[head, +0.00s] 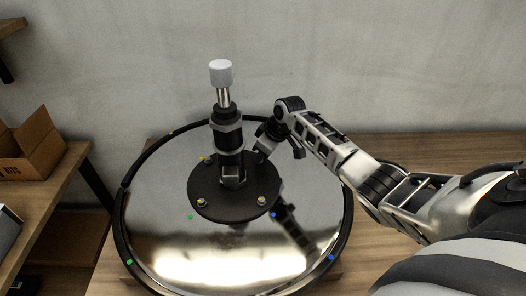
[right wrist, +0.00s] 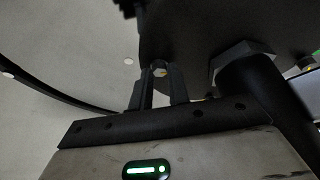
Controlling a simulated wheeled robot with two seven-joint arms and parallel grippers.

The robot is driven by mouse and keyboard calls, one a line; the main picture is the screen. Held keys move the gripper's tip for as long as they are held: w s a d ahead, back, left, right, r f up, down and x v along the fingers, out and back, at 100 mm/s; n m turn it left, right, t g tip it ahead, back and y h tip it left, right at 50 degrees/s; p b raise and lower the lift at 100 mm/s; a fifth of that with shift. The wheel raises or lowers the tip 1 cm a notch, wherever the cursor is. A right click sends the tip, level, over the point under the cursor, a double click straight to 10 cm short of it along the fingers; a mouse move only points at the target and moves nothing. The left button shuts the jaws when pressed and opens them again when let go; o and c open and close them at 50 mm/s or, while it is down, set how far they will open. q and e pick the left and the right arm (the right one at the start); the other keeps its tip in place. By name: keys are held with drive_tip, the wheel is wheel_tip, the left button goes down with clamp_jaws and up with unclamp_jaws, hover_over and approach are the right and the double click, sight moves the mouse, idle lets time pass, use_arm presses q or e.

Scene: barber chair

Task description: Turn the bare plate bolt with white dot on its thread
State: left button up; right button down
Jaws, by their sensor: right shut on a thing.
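The black round plate (head: 235,207) lies on the shiny disc base, with an upright column (head: 229,140) at its middle. My right gripper (head: 262,157) reaches down at the plate's far right edge, beside the column. In the right wrist view its two fingers (right wrist: 160,82) stand either side of a small bolt head (right wrist: 159,69) at the plate's edge and are shut on it. A white dot (right wrist: 129,61) shows on the disc close to this bolt. In the head view the gripper hides this bolt. The thread cannot be made out. My left gripper is not in view.
Other plate bolts show at front left (head: 201,201) and front right (head: 261,201), near a green dot (head: 190,217) and a blue dot (head: 273,214). The white-capped rod (head: 220,74) rises from the column. A cardboard box (head: 33,148) stands on the left shelf.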

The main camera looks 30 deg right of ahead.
drive_tip(key=m, duration=0.1)
drive_tip(key=m+h, duration=0.1)
drive_tip(key=m, duration=0.3)
drive_tip(key=shift+a+t+h, duration=0.25)
drive_tip(key=shift+t+h, duration=0.05)
drive_tip(key=shift+h, duration=0.1)
drive_tip(key=shift+r+m+h, duration=0.1)
drive_tip(key=shift+m+h, duration=0.3)
drive_tip(key=shift+m, duration=0.7)
drive_tip(key=c, duration=1.3)
unclamp_jaws()
drive_tip(key=shift+c, duration=0.2)
drive_tip(key=v, duration=1.6)
drive_tip(key=shift+a, duration=0.15)
drive_tip(key=shift+w, duration=0.1)
